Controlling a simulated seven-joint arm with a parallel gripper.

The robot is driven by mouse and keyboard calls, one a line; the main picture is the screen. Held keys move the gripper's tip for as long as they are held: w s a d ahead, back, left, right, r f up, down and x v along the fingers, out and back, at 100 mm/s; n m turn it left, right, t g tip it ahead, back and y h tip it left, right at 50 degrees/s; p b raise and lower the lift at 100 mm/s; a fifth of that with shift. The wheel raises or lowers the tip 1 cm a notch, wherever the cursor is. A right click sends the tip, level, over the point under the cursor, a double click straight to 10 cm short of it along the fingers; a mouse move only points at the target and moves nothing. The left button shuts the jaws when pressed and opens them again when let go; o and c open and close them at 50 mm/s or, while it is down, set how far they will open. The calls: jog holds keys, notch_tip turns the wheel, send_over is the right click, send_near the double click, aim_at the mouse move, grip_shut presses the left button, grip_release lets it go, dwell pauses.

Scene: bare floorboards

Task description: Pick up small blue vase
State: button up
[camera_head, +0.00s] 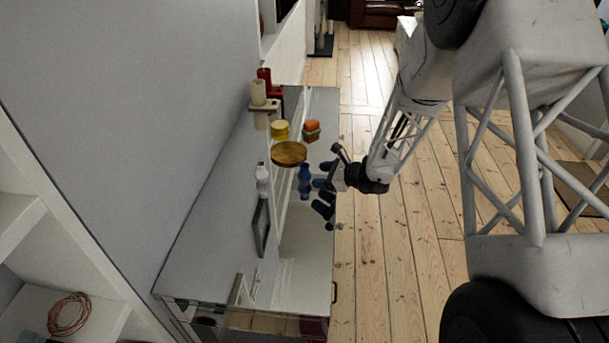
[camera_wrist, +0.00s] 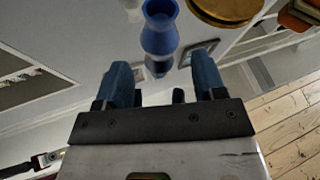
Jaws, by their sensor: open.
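The small blue vase (camera_head: 304,178) stands on a glossy, mirror-like cabinet top (camera_head: 215,235), with its reflection below it. In the wrist view the vase (camera_wrist: 160,28) is at the top centre, beyond the fingertips and roughly in line with the gap between them. My gripper (camera_head: 328,176) is at the right edge of the cabinet top, just right of the vase. Its blue-padded fingers also show in the wrist view (camera_wrist: 162,76); they are open, with nothing between them.
A round wooden dish (camera_head: 289,153) is close behind the vase. A yellow jar (camera_head: 280,130), orange stacked item (camera_head: 312,131) and candles (camera_head: 259,95) stand farther back. A white bottle (camera_head: 262,178) and dark frame (camera_head: 261,228) are to the left. The front of the top is clear.

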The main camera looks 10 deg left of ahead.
aim_at(310, 174)
jog(key=shift+w+a+f, duration=0.15)
jog(key=shift+a+f, duration=0.05)
jog(key=shift+a, duration=0.2)
jog(key=shift+x, duration=2.6)
jog(key=c, duration=0.7)
jog(key=shift+c, duration=0.2)
jog(key=shift+r, duration=0.15)
